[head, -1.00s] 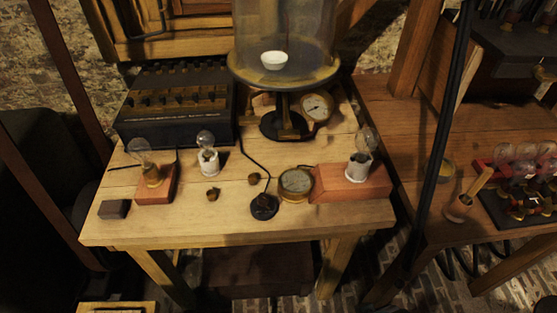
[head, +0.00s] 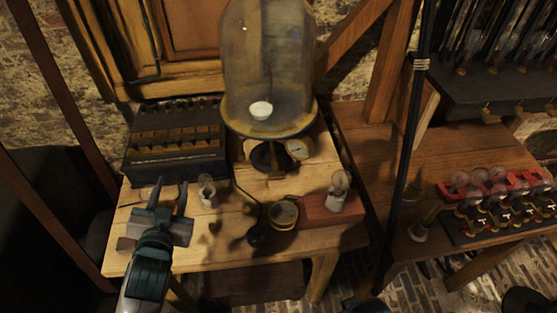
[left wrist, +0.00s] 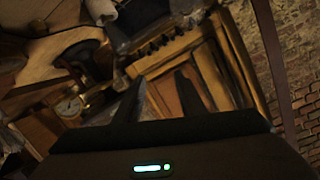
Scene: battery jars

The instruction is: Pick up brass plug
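Two small brownish pieces lie on the light wooden table (head: 190,258). One (head: 214,227) is in front of the small bulb in a white holder, the other (head: 249,208) beside the black cord; I cannot tell for sure which is the brass plug. My left gripper (head: 169,186) is over the table's left part, to the left of both pieces, with its fingers apart and nothing between them. In the left wrist view its two dark fingers (left wrist: 160,98) also stand apart and empty. My right gripper is not in view.
A glass bell jar (head: 266,65) on a stand is at the back, a black box (head: 175,148) at the back left. A round gauge (head: 284,213) and a red block (head: 318,212) with a bulb are right. A side table (head: 385,150) holds red-framed jars.

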